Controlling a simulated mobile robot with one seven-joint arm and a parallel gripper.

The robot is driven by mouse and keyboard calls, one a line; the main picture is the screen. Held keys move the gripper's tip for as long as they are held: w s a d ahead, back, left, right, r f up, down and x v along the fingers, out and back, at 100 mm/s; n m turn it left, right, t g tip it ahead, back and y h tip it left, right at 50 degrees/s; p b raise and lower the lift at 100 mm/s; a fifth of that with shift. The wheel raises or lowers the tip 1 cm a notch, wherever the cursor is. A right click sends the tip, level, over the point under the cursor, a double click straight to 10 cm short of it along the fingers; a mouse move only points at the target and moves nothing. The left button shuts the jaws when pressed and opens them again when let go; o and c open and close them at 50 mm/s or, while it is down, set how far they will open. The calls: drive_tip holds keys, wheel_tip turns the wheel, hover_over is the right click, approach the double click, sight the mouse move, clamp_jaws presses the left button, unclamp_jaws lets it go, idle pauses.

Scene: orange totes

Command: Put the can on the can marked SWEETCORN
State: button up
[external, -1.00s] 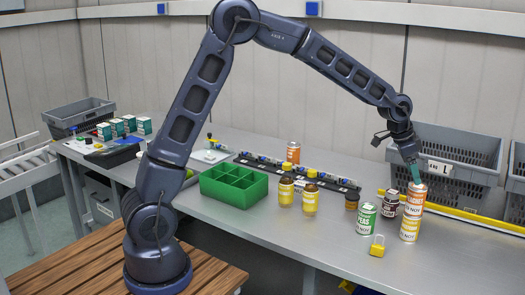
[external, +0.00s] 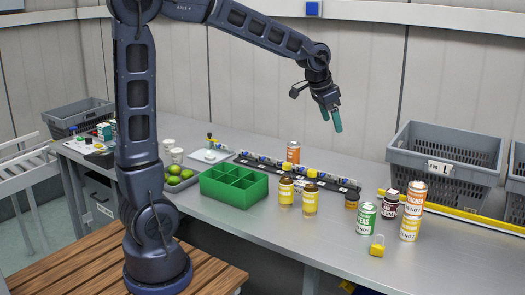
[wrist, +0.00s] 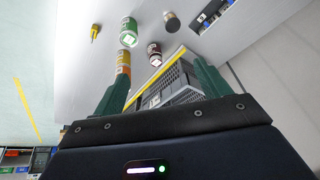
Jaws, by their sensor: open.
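An orange-labelled can (external: 412,193) stands upright on top of a yellow-labelled can (external: 410,229) at the right of the bench. The yellow can's print is too small to read surely as SWEETCORN. The two look roughly aligned, with the upper one resting on the lower. My gripper (external: 331,117) is open and empty, high above the bench and left of the stack, clear of it. In the wrist view, my gripper's green fingers (wrist: 162,66) are spread apart, and the stack (wrist: 122,62) shows beside the left finger, partly hidden by it.
A green PEAS can (external: 366,218), a dark-labelled can (external: 388,206) and a brown jar (external: 351,201) stand left of the stack. A yellow-lidded item (external: 377,246) is in front. Grey crates (external: 440,150) are behind. Another orange can (external: 293,152) stands farther back, near a green divided box (external: 234,186).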

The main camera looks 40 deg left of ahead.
drive_tip(key=s+a+r+n+y, duration=0.1)
drive_tip(key=s+a+n, duration=0.1)
drive_tip(key=s+a, duration=0.55)
drive_tip(key=s+a+r+n, duration=0.2)
drive_tip(key=s+a, duration=0.3)
drive_tip(key=a, duration=0.5)
drive_tip(key=s+a+f+n+t+y, duration=0.1)
drive_tip(key=s+a+f+n, duration=0.3)
drive_tip(key=s+a, duration=0.5)
drive_tip(key=s, duration=0.4)
drive_tip(key=shift+s+a+f, duration=0.15)
drive_tip(key=shift+s+a, duration=0.05)
drive_tip(key=shift+a, duration=0.1)
